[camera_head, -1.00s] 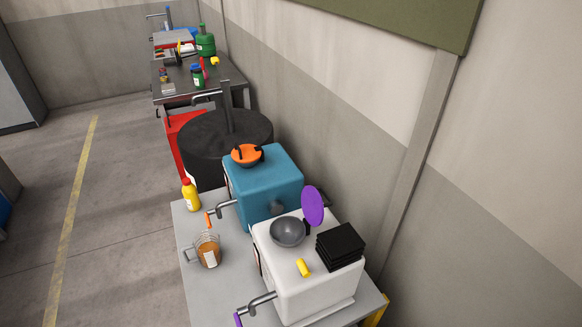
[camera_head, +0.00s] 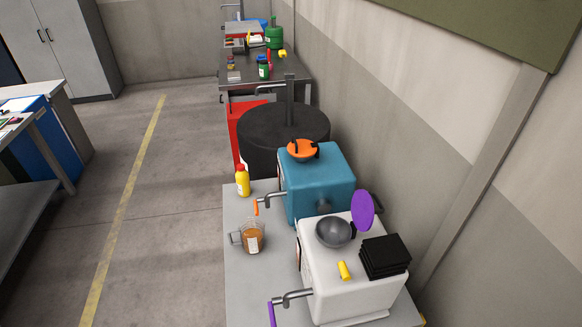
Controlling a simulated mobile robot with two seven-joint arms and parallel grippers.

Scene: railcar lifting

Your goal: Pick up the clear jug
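The clear jug (camera_head: 249,238) stands upright on the left part of the grey table (camera_head: 240,290). It has a handle on its left side, a pale label and brown-orange contents. It stands in front of the blue machine, near that machine's orange-tipped crank. Neither of my grippers shows in the head view.
A yellow bottle (camera_head: 242,181) stands behind the jug. A blue machine (camera_head: 318,183) and a white machine (camera_head: 352,268) fill the table's right side. A black drum (camera_head: 283,135) stands beyond. Open floor (camera_head: 165,230) with a yellow line lies left, and a workbench (camera_head: 30,125) at far left.

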